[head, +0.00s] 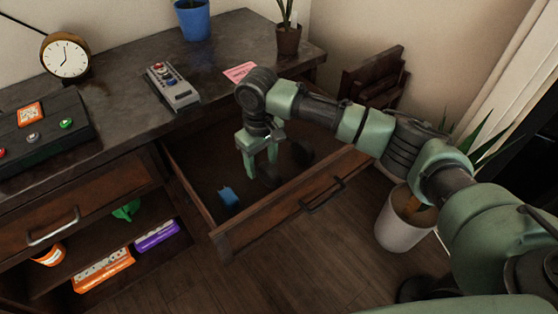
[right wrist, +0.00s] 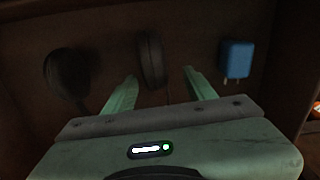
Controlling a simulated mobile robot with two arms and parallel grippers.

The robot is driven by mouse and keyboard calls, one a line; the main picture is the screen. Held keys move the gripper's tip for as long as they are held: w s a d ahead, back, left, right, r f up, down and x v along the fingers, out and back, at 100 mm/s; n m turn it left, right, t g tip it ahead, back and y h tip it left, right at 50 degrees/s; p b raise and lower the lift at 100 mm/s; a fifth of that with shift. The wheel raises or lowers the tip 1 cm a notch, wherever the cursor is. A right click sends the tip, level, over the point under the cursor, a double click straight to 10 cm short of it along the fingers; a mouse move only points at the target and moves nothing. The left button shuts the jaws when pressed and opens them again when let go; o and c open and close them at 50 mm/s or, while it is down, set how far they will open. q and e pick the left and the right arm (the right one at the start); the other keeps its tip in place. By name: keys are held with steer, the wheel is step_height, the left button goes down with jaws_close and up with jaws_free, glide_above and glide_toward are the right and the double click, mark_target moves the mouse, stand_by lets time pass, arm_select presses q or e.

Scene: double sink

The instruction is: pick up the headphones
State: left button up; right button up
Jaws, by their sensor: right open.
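The headphones (head: 302,154) lie in the open drawer, dark on dark wood. In the right wrist view two dark rounded parts show, which look like the ear cups: one (right wrist: 152,60) between my fingers and another (right wrist: 67,76) to the left. A band joining them cannot be made out. My right gripper (head: 260,172) is open and points down into the drawer, over the headphones. Its fingers in the right wrist view (right wrist: 160,75) stand on either side of the middle cup; whether they touch it cannot be told. My left gripper is not in view.
A small blue object (head: 228,197) lies in the drawer (head: 288,212), near its left side. The drawer walls surround the gripper. On the desk top are a grey remote-like device (head: 173,88), a clock (head: 66,56) and plant pots. A white potted plant (head: 402,226) stands on the right.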

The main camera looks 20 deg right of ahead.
steer(key=f, duration=0.3)
steer(key=shift+d+f+b, duration=0.2)
steer(key=shift+d+b, duration=0.05)
steer(key=shift+b, duration=0.05)
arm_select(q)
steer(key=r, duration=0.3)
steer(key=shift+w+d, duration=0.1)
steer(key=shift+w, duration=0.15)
arm_select(e)
steer(key=shift+w, duration=0.1)
steer(key=shift+c, duration=0.2)
steer(key=shift+w, duration=0.1)
steer(key=c, duration=0.5)
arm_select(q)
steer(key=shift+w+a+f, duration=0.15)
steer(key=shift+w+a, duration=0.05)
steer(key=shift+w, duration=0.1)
arm_select(e)
jaws_close()
